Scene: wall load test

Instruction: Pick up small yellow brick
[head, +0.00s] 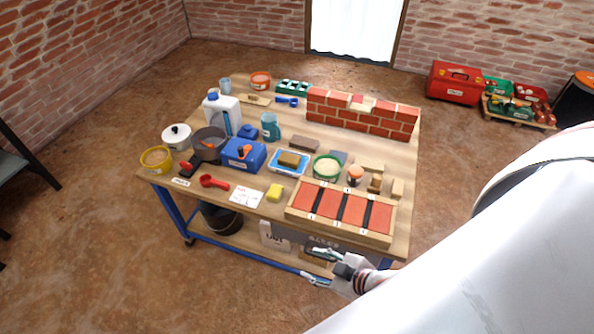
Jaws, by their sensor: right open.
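A small yellow brick (274,192) lies on the wooden table (254,206) near its front edge, between a white paper card and a framed red tray. My right gripper (314,266) is open and empty. It shows in front of the table's front edge, to the right of and nearer than the yellow brick, apart from it. My white right arm (480,260) fills the lower right. My left gripper is not in view.
The red tray (340,207) stands right of the yellow brick. A paper card (246,196) and red scoop (214,182) lie left. A blue tray with a sponge (289,161) and a blue toolbox (243,155) stand behind. A small brick wall (360,116) stands at the back.

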